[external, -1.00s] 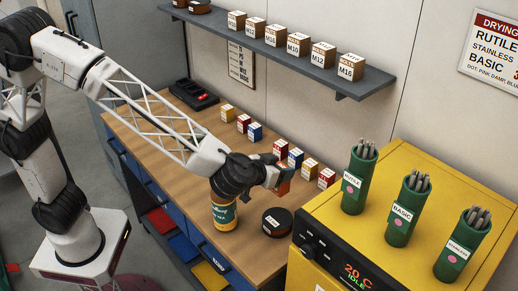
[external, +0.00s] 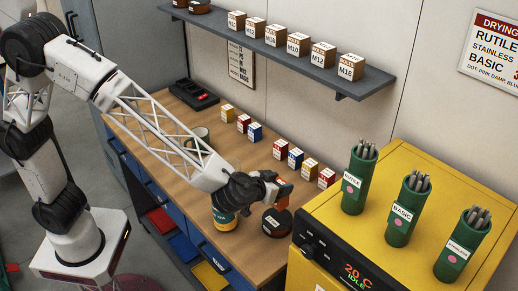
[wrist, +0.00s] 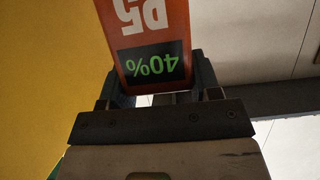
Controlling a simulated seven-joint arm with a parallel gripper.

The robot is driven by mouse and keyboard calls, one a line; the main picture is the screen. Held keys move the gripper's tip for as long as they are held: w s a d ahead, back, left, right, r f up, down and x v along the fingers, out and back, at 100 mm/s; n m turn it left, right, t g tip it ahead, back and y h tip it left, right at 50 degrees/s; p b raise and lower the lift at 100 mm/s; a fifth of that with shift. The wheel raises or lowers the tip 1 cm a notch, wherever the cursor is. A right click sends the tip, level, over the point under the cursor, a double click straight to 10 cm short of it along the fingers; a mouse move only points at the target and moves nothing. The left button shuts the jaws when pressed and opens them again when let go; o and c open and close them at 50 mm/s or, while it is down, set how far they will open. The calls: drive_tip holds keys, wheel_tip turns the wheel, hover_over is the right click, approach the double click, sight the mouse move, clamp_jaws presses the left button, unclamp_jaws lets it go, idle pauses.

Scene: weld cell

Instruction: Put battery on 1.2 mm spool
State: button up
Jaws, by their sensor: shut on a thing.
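An orange battery (external: 281,198) is held between the fingers of my gripper (external: 277,188). In the wrist view the battery (wrist: 144,25) shows an upside-down green "40%" display between the two fingers. A dark round spool (external: 277,223) lies on the bench at the front right, beside the yellow cabinet. In the external view the battery's lower end overlaps the spool's far edge, and I cannot tell whether they touch. The spool's size label is not readable.
The yellow oven (external: 420,215) with several green rod canisters stands close on the right. Small boxes (external: 295,158) line the bench's back. A cup (external: 197,135) and a black charger (external: 194,95) stand farther left.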

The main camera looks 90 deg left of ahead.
drive_tip(key=shift+f, duration=1.15)
drive_tip(key=shift+f, duration=1.9)
drive_tip(key=shift+f, duration=0.15)
drive_tip(key=o, duration=1.1)
drive_tip(key=shift+s+d+r, duration=0.1)
drive_tip(key=shift+s+r, duration=0.05)
drive_tip(key=shift+r, duration=0.1)
drive_tip(key=v, duration=1.1)
drive_tip(key=shift+s+d+r, duration=0.15)
drive_tip(key=shift+s+d, duration=0.05)
drive_tip(key=shift+r, duration=0.1)
